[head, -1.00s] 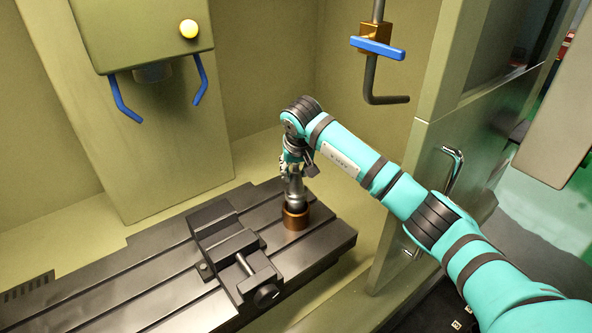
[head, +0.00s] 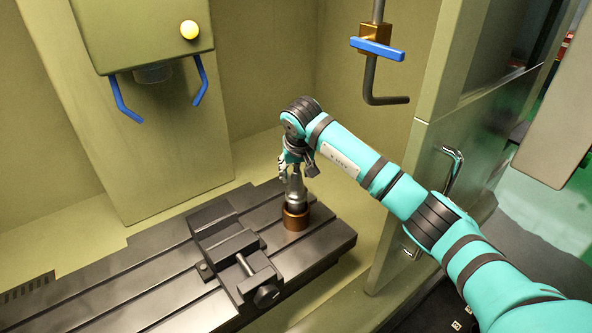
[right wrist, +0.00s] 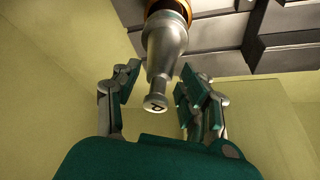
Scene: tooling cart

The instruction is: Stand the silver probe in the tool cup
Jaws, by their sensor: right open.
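The silver probe (head: 296,190) stands upright in the brown tool cup (head: 296,219) on the dark slotted table. Its lower end is hidden inside the cup. In the right wrist view the probe (right wrist: 165,48) runs from the cup's rim (right wrist: 168,9) to a small marked knob at its free end. My right gripper (right wrist: 158,88) is open, with one finger on each side of the knob and a visible gap on both sides. In the head view the right gripper (head: 290,165) is at the top of the probe. My left gripper is not in view.
A dark vise (head: 235,255) is fixed on the slotted table (head: 135,270), left of the cup. A machine head (head: 140,35) with blue prongs hangs at upper left. A bent pipe with a blue lever (head: 377,48) hangs at upper right. A door handle (head: 454,172) is behind my right arm.

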